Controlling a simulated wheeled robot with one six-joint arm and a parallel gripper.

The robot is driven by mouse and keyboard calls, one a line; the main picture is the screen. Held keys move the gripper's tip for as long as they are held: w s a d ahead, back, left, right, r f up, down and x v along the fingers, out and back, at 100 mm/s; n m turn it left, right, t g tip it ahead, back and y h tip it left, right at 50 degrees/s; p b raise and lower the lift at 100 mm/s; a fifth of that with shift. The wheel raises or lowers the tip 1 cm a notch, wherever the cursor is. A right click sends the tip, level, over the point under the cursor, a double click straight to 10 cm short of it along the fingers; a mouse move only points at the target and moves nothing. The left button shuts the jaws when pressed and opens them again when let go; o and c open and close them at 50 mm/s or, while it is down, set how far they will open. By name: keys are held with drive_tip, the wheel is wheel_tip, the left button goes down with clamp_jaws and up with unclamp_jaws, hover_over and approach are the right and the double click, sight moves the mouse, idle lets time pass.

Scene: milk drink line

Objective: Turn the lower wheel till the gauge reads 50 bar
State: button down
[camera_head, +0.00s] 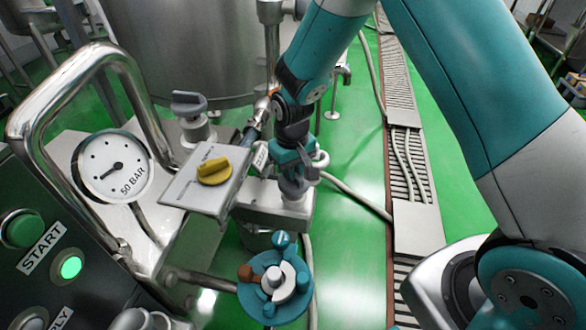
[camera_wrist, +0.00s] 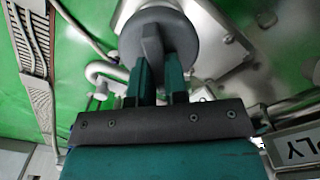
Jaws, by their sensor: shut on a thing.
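A grey round wheel with a raised bar across it shows in the wrist view (camera_wrist: 158,35); in the head view (camera_head: 298,188) it sits on a valve block below and right of another grey wheel (camera_head: 188,103). My gripper (camera_head: 292,158) comes down from above, its teal fingers (camera_wrist: 158,80) shut on the bar of this lower wheel. The fingers hide part of the wheel. The white round gauge (camera_head: 112,166) stands at the left, marked 50 BAR. Its dark needle points to the lower left. The small scale marks are hard to read.
A tilted plate with a yellow knob (camera_head: 214,171) stands close left of my gripper. A teal disc with small knobs (camera_head: 274,288) is below. A bent steel rail (camera_head: 85,60) frames the gauge. A START panel (camera_head: 42,249) with a lit green button is lower left.

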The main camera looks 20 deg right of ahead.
drive_tip(key=c, duration=1.1)
unclamp_jaws()
drive_tip(key=shift+c, duration=0.2)
drive_tip(key=shift+r, duration=0.1)
wheel_tip(320, 180, up, 17)
drive_tip(key=p, duration=0.1)
drive_tip(key=shift+p, duration=0.35)
drive_tip(key=shift+s+r, duration=0.1)
